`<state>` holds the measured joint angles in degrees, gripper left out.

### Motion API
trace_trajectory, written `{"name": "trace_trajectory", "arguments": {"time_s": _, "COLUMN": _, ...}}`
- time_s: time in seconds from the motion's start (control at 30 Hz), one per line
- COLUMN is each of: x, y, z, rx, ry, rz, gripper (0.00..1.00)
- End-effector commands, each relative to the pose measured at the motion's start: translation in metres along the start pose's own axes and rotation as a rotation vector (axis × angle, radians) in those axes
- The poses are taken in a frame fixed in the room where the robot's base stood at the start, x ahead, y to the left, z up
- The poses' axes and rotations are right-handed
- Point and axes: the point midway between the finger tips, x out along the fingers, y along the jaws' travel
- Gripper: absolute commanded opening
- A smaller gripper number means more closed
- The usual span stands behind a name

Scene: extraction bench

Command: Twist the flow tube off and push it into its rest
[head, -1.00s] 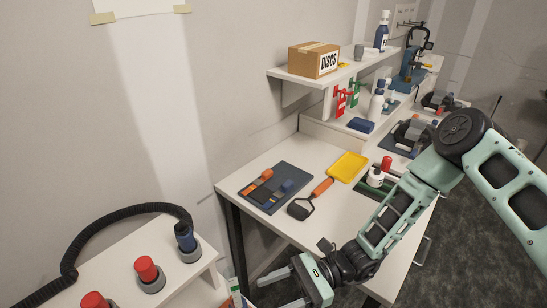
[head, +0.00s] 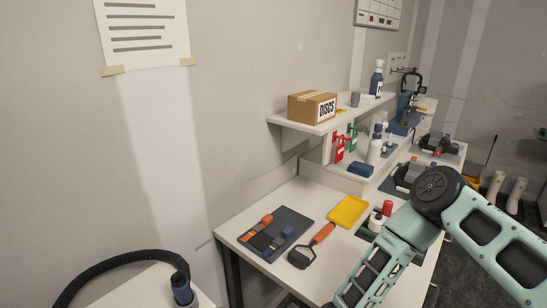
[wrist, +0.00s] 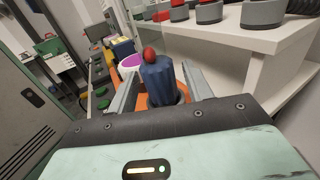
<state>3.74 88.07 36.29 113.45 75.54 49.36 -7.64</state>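The flow tube appears to be the black ribbed hose (head: 112,262) on the white stand at lower left in the head view. Its blue end (head: 182,287) is seated in a grey collar at the bottom edge. In the wrist view the hose (wrist: 300,6) shows only at the top right corner. My gripper (wrist: 158,80) is open, its two grey fingers apart, below and to the left of the stand top. A dark blue ribbed object (wrist: 158,84) with a red top shows between the fingers; I cannot tell its distance. I cannot identify the rest.
The white stand (wrist: 285,42) carries several red-topped grey collars (wrist: 208,12). In the head view a bench holds a dark mat (head: 290,221), an orange-handled tool (head: 323,234) and a yellow tray (head: 348,211). Above is a shelf with a box (head: 312,107). Cabinets (wrist: 25,95) stand left in the wrist view.

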Motion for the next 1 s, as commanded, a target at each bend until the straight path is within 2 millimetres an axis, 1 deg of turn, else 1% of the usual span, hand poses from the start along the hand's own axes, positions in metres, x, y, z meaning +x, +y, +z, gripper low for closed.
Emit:
{"name": "trace_trajectory", "arguments": {"time_s": 0.03, "x": 0.0, "y": 0.0, "z": 0.0, "rx": 0.0, "ry": 0.0, "rz": 0.0, "gripper": 0.35}}
{"name": "trace_trajectory", "arguments": {"time_s": 0.07, "x": 0.0, "y": 0.0, "z": 0.0, "rx": 0.0, "ry": 0.0, "rz": 0.0, "gripper": 0.27}}
{"name": "trace_trajectory", "arguments": {"time_s": 0.1, "x": 0.0, "y": 0.0, "z": 0.0, "rx": 0.0, "ry": 0.0, "rz": 0.0, "gripper": 0.16}}
{"name": "trace_trajectory", "arguments": {"time_s": 0.17, "x": 0.0, "y": 0.0, "z": 0.0, "rx": 0.0, "ry": 0.0, "rz": 0.0, "gripper": 0.0}}
{"name": "trace_trajectory", "arguments": {"time_s": 0.37, "x": 0.0, "y": -0.001, "z": -0.001, "rx": -0.001, "ry": 0.0, "rz": 0.008, "gripper": 0.0}}
{"name": "trace_trajectory", "arguments": {"time_s": 0.47, "x": 0.0, "y": -0.002, "z": -0.006, "rx": -0.007, "ry": 0.0, "rz": 0.058, "gripper": 0.0}}
{"name": "trace_trajectory", "arguments": {"time_s": 0.9, "x": 0.002, "y": -0.005, "z": -0.01, "rx": -0.007, "ry": 0.004, "rz": 0.48, "gripper": 0.0}}
{"name": "trace_trajectory", "arguments": {"time_s": 1.0, "x": 0.001, "y": -0.005, "z": -0.008, "rx": -0.005, "ry": 0.005, "rz": 0.535, "gripper": 0.0}}
